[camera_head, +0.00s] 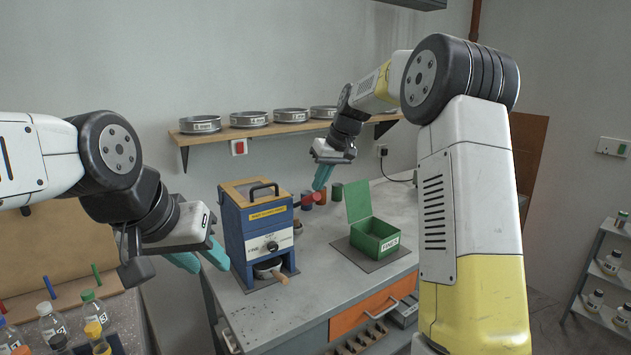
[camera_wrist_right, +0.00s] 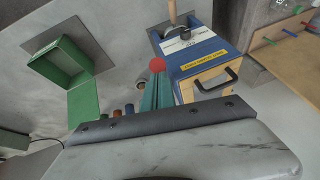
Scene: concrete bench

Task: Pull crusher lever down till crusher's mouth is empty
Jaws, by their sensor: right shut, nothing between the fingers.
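The crusher (camera_head: 259,224) is a blue box on the bench with a wooden-framed top, a black handle and a yellow label; it also shows in the right wrist view (camera_wrist_right: 205,66). Its lever has a red end (camera_head: 311,198) sticking out on the right side, roughly level; the red knob (camera_wrist_right: 157,64) shows in the right wrist view. The inside of the crusher's mouth cannot be seen. My right gripper (camera_head: 322,178) is shut and empty, its teal fingertips just above the red lever end; I cannot tell if they touch. My left gripper (camera_head: 208,264) is open and empty, left of the crusher.
An open green box (camera_head: 374,238) labelled FINES stands right of the crusher. A pan with a wooden handle (camera_head: 281,277) sits under the crusher's front. Small coloured jars (camera_head: 322,196) stand behind the lever. Sieves line the wall shelf (camera_head: 275,130). Capped bottles (camera_head: 52,322) stand at lower left.

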